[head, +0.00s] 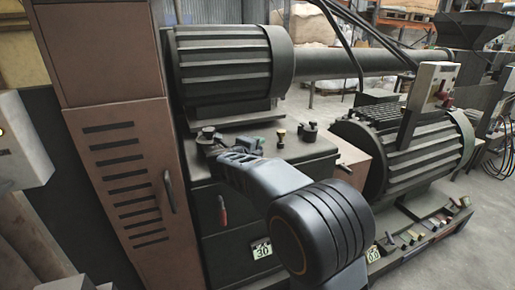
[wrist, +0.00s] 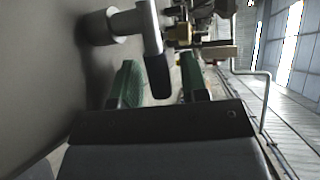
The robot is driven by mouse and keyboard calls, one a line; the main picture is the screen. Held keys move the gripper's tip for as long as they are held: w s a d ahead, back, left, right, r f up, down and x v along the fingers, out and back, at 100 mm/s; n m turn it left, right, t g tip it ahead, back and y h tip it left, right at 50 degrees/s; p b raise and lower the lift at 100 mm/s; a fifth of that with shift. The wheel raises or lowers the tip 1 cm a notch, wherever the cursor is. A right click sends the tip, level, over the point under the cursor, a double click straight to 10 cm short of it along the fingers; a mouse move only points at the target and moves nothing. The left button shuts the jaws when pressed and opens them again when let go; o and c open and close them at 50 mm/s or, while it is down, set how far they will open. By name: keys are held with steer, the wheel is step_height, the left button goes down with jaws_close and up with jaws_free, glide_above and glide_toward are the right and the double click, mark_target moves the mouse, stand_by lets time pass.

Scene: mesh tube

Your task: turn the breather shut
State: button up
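In the wrist view, a steel lever with a black grip (wrist: 158,76) comes off a round metal fitting (wrist: 125,23); it looks like the breather's handle, though nothing marks it as such. My gripper (wrist: 161,82) is open. Its two green-padded fingers stand left and right of the black grip, which lies close to the left finger; I cannot tell if they touch. In the head view, my gripper (head: 212,146) is at the left end of the gearbox top, by a dark capped fitting (head: 208,132). My arm hides part of this area.
The gearbox top also carries a brass-topped fitting (head: 281,135) and a dark knob (head: 308,131). A ribbed motor (head: 230,65) rises behind, and another motor (head: 420,150) stands right. A brown cabinet (head: 125,140) is close on the left. A red-handled lever (head: 222,210) hangs on the gearbox front.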

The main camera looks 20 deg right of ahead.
steer(key=shift+o, duration=0.3)
steer(key=p+v, duration=0.1)
steer(key=v, duration=1.3)
steer(key=shift+p, duration=0.4)
